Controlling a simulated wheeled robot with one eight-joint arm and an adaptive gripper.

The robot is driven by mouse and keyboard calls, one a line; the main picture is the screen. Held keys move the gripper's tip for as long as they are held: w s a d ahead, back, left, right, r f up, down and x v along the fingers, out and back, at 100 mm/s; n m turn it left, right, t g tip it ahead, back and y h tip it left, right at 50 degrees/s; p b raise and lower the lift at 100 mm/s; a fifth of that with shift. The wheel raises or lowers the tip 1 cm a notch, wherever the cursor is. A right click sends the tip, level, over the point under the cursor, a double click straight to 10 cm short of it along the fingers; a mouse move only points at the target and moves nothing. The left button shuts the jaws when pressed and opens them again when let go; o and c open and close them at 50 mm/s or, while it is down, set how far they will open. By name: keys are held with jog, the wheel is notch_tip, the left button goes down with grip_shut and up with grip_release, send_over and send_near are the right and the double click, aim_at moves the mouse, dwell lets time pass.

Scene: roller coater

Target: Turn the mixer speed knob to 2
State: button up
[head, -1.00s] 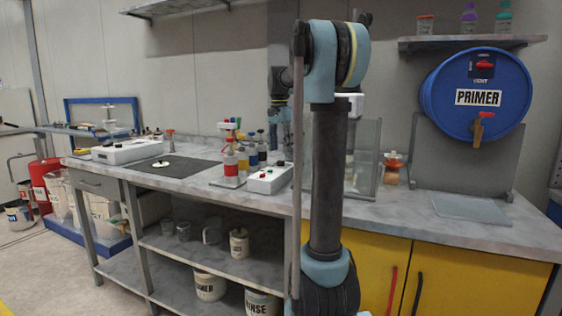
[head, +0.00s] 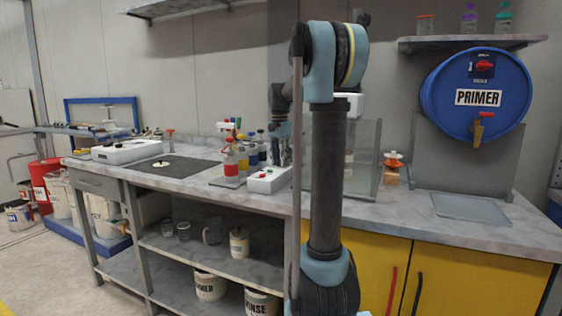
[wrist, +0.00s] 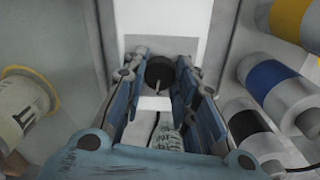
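The white mixer control box (head: 266,181) stands on the bench with red and green buttons on its top. In the wrist view a dark round knob (wrist: 160,72) with a pale pointer line sits on the white box face. My gripper (wrist: 160,66) is open, with one finger on each side of the knob and a narrow gap visible. In the head view my gripper (head: 283,160) is low over the right end of the box and hides the knob there. The number at the pointer cannot be read.
Bottles with red, yellow and blue bands (head: 242,160) stand close behind the box. The wrist view shows banded bottles (wrist: 275,85) on the right and a labelled pot (wrist: 22,108) on the left. A clear panel (head: 366,158) stands to the right.

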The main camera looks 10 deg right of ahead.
jog(key=shift+n, duration=0.8)
jog(key=o, duration=1.1)
notch_tip(320, 180, up, 12)
jog(key=shift+w+a+f, duration=0.1)
jog(key=shift+w+a, duration=0.05)
